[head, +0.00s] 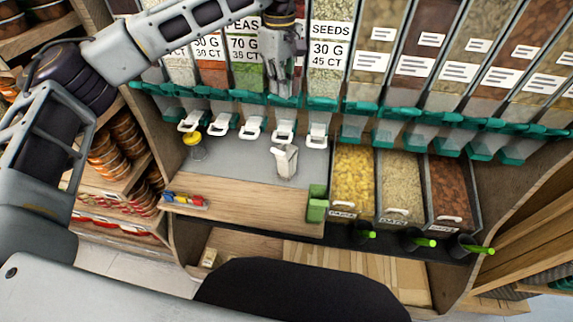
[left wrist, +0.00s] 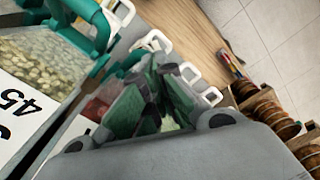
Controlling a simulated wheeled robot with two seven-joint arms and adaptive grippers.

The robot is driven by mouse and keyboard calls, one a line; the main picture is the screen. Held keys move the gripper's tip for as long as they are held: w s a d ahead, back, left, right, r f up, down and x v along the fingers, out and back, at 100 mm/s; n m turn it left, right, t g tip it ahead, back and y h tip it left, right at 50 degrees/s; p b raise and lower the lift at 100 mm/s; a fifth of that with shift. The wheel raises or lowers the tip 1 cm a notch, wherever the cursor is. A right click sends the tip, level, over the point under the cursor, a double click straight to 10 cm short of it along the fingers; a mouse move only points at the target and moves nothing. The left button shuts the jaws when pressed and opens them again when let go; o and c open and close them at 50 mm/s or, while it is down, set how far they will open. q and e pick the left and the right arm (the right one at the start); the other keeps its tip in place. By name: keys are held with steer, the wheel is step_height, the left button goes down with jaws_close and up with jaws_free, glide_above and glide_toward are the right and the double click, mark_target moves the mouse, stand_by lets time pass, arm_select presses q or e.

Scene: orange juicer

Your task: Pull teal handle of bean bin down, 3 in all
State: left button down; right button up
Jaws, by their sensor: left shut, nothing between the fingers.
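My left gripper (head: 283,90) is shut and empty, pointing down in front of the row of clear dispensers. It covers the label of the bin between peas (head: 246,48) and seeds (head: 328,52), so I cannot read whether that one says beans. Below it a white spout handle (head: 284,132) hangs from the teal dispenser front. In the left wrist view the closed fingers (left wrist: 160,80) are close to the bins. A teal bar (left wrist: 128,62) shows beside the bin labelled 45. Contact with a handle cannot be made out. My right gripper is out of view.
A white container (head: 287,160) stands on the grey counter (head: 240,158) below the gripper. A yellow-topped jar (head: 194,145) and colourful small items (head: 185,201) are to the left. Open bins of pasta (head: 353,175) and grains (head: 402,185) are to the right.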

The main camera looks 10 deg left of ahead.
mark_target(280, 99)
arm_select(q)
steer(key=shift+f, duration=0.25)
steer(key=shift+f+b, duration=0.25)
steer(key=shift+b, duration=0.05)
steer(key=shift+s+f+b, duration=0.2)
steer(key=shift+f+b, duration=0.3)
steer(key=shift+f, duration=0.25)
steer(key=shift+s+f+b, duration=0.1)
steer(key=shift+f+b, duration=0.25)
steer(key=shift+f, duration=0.15)
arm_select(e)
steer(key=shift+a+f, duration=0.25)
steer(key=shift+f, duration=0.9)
arm_select(q)
steer(key=shift+s+a+f+b, duration=0.1)
steer(key=shift+s+f+b, duration=0.1)
steer(key=shift+f+b, duration=0.45)
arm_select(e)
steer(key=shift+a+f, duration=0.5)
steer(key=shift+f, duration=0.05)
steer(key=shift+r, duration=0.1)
